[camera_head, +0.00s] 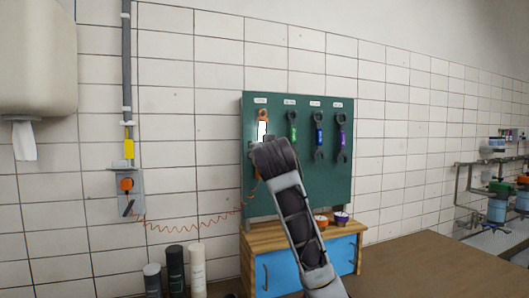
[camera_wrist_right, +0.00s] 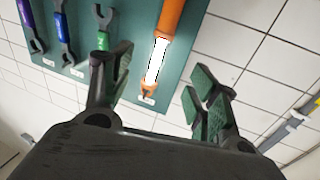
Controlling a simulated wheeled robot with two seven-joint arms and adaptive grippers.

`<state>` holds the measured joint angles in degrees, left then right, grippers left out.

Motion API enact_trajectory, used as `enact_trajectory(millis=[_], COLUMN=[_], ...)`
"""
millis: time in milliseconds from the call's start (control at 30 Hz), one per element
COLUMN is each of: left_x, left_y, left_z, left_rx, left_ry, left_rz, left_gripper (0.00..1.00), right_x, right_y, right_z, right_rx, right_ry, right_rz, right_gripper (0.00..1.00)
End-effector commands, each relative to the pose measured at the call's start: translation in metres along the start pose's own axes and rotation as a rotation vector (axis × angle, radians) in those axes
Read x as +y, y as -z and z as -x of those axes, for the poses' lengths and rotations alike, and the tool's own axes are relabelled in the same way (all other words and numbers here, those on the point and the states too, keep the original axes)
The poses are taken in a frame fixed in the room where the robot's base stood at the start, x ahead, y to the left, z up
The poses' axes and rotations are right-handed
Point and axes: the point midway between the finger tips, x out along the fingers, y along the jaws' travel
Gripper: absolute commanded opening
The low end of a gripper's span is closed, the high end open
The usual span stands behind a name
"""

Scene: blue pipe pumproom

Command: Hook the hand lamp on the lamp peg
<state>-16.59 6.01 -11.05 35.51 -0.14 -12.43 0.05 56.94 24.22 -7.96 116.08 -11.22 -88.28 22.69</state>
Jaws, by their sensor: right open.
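The hand lamp (camera_head: 262,131) has an orange body and a bright white tube. It is upright against the green tool board (camera_head: 304,178), below the leftmost label; its lower part is mostly hidden by my right arm. In the wrist view the lamp (camera_wrist_right: 157,58) shows upside down, its hook end near the label. The lamp peg cannot be made out behind that end. My right gripper (camera_wrist_right: 163,80) is open, its fingers apart on either side of the lamp in the picture, without visible contact. In the head view my right wrist mostly hides it. My left gripper is not in view.
Green (camera_head: 293,128), blue (camera_head: 319,135) and purple (camera_head: 341,137) wrenches hang right of the lamp. An orange coiled cord (camera_head: 190,227) runs to a wall socket (camera_head: 126,184). A wooden-topped blue cabinet (camera_head: 342,254) with small bowls stands below. Bottles (camera_head: 175,270) stand at left.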

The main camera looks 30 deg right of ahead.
Motion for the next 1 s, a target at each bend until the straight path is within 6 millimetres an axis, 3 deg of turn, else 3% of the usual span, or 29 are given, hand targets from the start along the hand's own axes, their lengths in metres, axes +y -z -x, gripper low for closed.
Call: enact_trajectory(millis=[367, 1000], left_x=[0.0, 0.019], left_y=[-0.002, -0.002], left_z=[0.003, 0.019], left_rx=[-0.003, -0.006], left_ry=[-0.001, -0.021], left_rz=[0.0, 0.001], left_gripper=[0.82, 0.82], right_x=[0.0, 0.001], right_y=[0.0, 0.001], right_z=[-0.014, -0.085], right_rx=[-0.001, 0.0], right_ry=[-0.001, -0.001], right_rz=[0.001, 0.001], right_gripper=[0.6, 0.6])
